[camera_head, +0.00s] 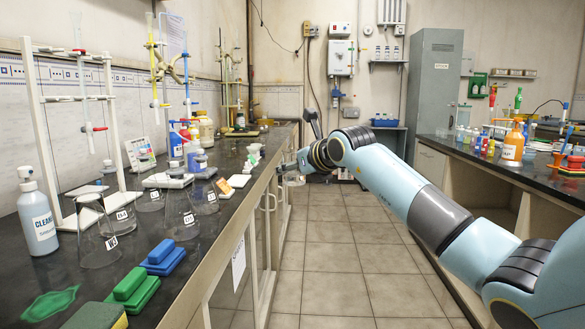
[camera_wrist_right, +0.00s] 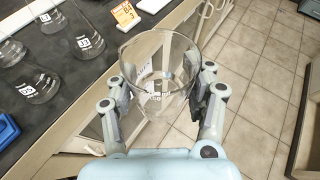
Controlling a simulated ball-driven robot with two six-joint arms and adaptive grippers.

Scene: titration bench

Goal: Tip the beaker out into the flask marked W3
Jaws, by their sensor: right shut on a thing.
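The beaker (camera_wrist_right: 158,72) is clear glass with white print. In the right wrist view it sits between the two fingers of my right gripper (camera_wrist_right: 158,98), which is shut on it. It is held beyond the bench edge, above the floor. In the head view my right gripper (camera_head: 285,172) is beside the left bench's front edge. Several conical flasks with small labels stand on that bench, among them a near one (camera_head: 92,238) and one close to the edge (camera_head: 183,222). I cannot read for sure which label is W3. My left gripper is in neither view.
The aisle floor (camera_head: 335,245) is clear. Another bench stands at right.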

